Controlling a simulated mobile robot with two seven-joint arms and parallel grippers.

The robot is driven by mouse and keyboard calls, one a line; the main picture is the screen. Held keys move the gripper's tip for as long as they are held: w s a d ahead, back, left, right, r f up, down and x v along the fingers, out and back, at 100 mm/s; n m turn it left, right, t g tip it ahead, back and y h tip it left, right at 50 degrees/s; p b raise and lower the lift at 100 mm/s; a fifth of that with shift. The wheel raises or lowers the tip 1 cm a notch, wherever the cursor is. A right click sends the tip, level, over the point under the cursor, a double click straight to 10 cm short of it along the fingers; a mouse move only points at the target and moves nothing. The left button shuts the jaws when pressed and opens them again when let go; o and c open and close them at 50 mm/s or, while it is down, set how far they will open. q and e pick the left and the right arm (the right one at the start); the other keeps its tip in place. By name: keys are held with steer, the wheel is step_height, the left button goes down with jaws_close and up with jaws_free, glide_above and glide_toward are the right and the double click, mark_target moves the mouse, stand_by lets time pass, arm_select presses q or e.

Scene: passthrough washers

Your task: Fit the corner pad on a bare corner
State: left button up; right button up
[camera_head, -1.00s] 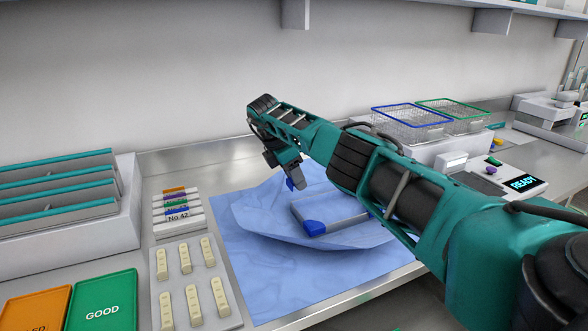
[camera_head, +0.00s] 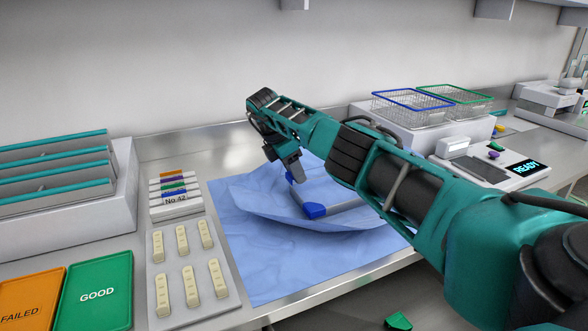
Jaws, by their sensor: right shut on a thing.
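A grey tray-like frame (camera_head: 345,207) lies on the crumpled blue wrap, largely hidden behind my right arm. A blue corner pad (camera_head: 314,211) sits on its near left corner. My right gripper (camera_head: 291,174) points down at the frame's far left corner, shut on another small blue corner pad (camera_head: 290,179). The held pad is at or just above that corner; I cannot tell whether it touches. The frame's right-hand corners are hidden. My left gripper is out of view.
Blue wrap (camera_head: 260,265) covers the bench's middle. On the left are a cream-strip tray (camera_head: 195,300), labelled stack (camera_head: 175,198), green GOOD tray (camera_head: 97,294) and orange FAILED tray (camera_head: 25,305). Behind my arm at right are wire baskets (camera_head: 410,107) and a READY device (camera_head: 500,165).

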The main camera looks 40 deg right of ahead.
steer(key=shift+f+b, duration=0.7)
steer(key=shift+f, duration=0.95)
steer(key=o, duration=1.2)
steer(key=shift+r, duration=0.1)
